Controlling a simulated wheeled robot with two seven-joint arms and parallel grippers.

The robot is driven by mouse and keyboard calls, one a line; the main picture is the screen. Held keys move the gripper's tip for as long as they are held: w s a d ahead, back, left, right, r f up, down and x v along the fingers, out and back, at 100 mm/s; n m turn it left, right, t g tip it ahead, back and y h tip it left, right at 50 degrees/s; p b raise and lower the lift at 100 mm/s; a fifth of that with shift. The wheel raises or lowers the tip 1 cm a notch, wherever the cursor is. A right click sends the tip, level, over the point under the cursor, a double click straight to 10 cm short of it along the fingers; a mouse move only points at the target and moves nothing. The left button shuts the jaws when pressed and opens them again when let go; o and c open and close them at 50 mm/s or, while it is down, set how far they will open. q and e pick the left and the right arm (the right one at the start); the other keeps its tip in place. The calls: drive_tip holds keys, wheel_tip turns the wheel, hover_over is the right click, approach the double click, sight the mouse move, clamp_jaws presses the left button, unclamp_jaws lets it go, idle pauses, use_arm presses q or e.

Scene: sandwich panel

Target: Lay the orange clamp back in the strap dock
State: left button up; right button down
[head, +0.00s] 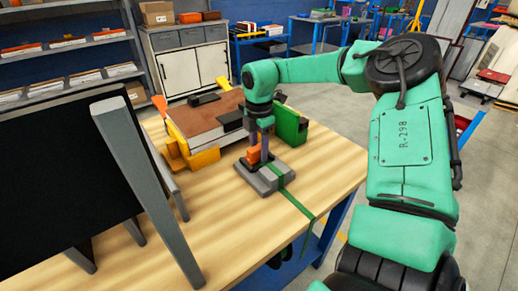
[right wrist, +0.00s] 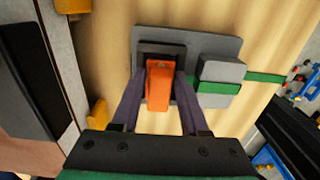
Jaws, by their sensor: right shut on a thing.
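The orange clamp (head: 253,156) is held upright between the fingers of my right gripper (head: 261,152), over the strap dock. The right wrist view shows the orange clamp (right wrist: 159,88) between the two dark fingers of the gripper (right wrist: 162,78), which is shut on it. The strap dock (head: 270,184) is a grey plate on the wooden table. In the wrist view the dock (right wrist: 210,45) has a black-framed recess, and the clamp's far end overlaps it. I cannot tell whether the clamp touches the bottom. My left gripper is not in view.
A green strap (head: 298,204) runs from the dock over the table's front edge. A black board in a grey frame (head: 125,135) blocks the left.

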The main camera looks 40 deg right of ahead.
drive_tip(key=shift+d, duration=0.2)
drive_tip(key=shift+c, duration=1.7)
unclamp_jaws()
wheel_tip(320, 180, up, 15)
drive_tip(key=shift+f, duration=0.2)
